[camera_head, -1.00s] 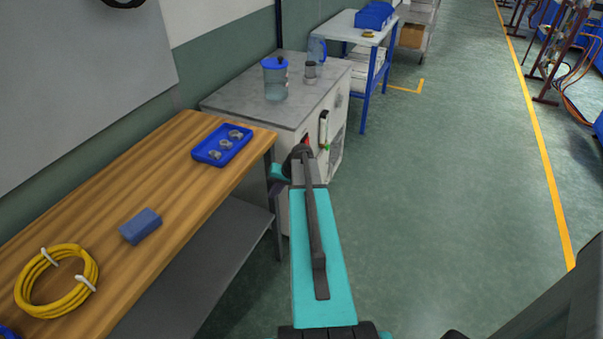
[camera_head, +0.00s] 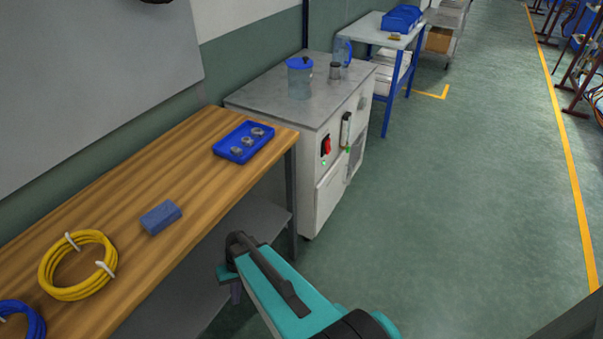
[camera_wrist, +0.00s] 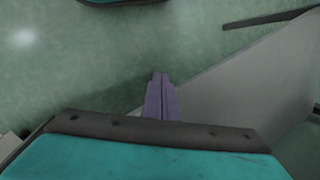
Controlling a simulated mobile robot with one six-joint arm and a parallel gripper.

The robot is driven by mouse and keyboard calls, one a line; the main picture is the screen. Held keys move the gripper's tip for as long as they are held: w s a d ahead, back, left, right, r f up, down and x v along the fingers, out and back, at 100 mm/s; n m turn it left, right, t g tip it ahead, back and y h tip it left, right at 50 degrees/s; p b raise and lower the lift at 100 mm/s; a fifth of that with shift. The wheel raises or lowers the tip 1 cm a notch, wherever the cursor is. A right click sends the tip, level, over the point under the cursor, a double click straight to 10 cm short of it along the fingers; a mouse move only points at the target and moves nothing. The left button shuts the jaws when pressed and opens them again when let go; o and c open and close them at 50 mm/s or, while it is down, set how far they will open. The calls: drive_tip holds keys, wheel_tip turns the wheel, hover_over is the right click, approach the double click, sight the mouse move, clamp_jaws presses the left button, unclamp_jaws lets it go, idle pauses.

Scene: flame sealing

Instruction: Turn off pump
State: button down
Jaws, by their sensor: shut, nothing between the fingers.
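A white cabinet (camera_head: 330,195) with a grey top stands past the wooden bench, and looks like the pump unit. Its front carries a red switch (camera_head: 326,146) on a dark plate, with a small lit green light (camera_head: 323,163) below. I cannot tell the switch's position. A vertical gauge (camera_head: 346,130) with a green spot at its foot sits to the right. My gripper (camera_head: 236,294) points down beside the bench's front edge, well apart from the cabinet. In the wrist view its purple fingers (camera_wrist: 160,95) are together and empty.
The wooden bench (camera_head: 110,190) holds a blue tray (camera_head: 226,153) of metal parts, a blue block (camera_head: 160,217) and a yellow coil (camera_head: 78,262). A lidded jar (camera_head: 300,80) stands on the cabinet. The green floor (camera_head: 450,200) to the right is clear.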

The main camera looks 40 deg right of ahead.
drive_tip(key=s+a+f+n+g+h, duration=0.1)
drive_tip(key=s+a+g, duration=0.1)
drive_tip(key=s, duration=0.8)
drive_tip(key=s+a+f+n+g+h, duration=0.2)
drive_tip(key=s+a, duration=0.1)
drive_tip(key=s, duration=0.7)
drive_tip(key=shift+s+a+f+h, duration=0.15)
drive_tip(key=shift+a+f+h, duration=0.1)
drive_tip(key=shift+f+h, duration=0.05)
